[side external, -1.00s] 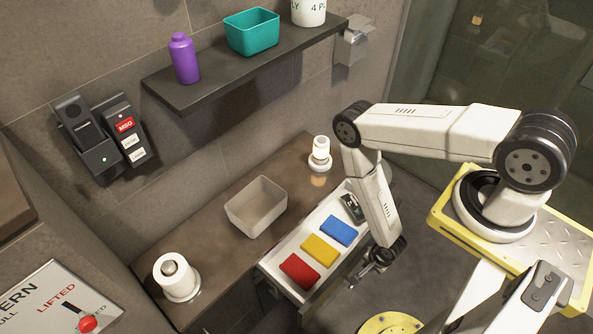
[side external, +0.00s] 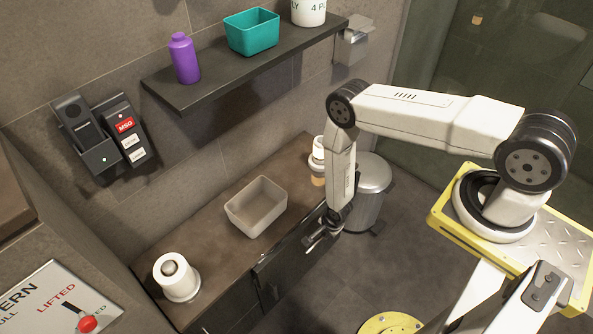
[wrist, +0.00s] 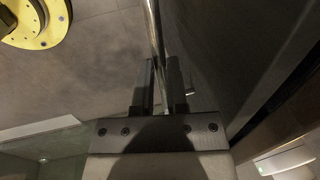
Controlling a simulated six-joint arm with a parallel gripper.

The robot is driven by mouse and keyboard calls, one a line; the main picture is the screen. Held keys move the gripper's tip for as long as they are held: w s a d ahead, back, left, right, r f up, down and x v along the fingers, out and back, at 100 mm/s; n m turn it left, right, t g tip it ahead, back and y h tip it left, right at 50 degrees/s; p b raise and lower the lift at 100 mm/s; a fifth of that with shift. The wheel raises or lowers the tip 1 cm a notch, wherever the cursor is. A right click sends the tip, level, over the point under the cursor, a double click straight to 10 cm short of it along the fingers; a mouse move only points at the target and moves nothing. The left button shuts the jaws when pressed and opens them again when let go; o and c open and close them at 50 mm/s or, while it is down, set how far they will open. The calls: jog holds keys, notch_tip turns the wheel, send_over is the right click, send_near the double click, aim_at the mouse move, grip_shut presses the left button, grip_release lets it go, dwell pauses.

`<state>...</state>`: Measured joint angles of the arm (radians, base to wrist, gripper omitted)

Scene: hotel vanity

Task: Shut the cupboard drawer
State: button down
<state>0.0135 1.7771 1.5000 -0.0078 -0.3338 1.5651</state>
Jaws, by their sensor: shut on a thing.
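The cupboard drawer (side external: 290,243) is a dark front under the brown counter top, and in the side view it sits in line with the cupboard face, its inside hidden. My gripper (side external: 312,243) is at the drawer front, by its right part. In the wrist view my gripper (wrist: 158,75) has its two fingers shut on a thin metal bar, the drawer handle (wrist: 154,30). Any small gap left between drawer and cupboard cannot be made out.
A beige bin (side external: 257,207) and a white roll holder (side external: 177,278) stand on the counter (side external: 205,235). A white dispenser (side external: 320,150) is at its far end, partly behind my arm. A metal pedal bin (side external: 372,185) stands on the floor to the right. A shelf (side external: 250,70) hangs above.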

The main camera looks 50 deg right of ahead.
jog(key=shift+w, duration=1.75)
jog(key=c, duration=0.6)
grip_release()
jog(key=shift+c, duration=0.2)
jog(key=shift+s+r, duration=0.1)
jog(key=shift+s, duration=0.1)
send_near(315, 230)
jog(key=shift+s+r, duration=0.35)
jog(key=shift+r, duration=0.55)
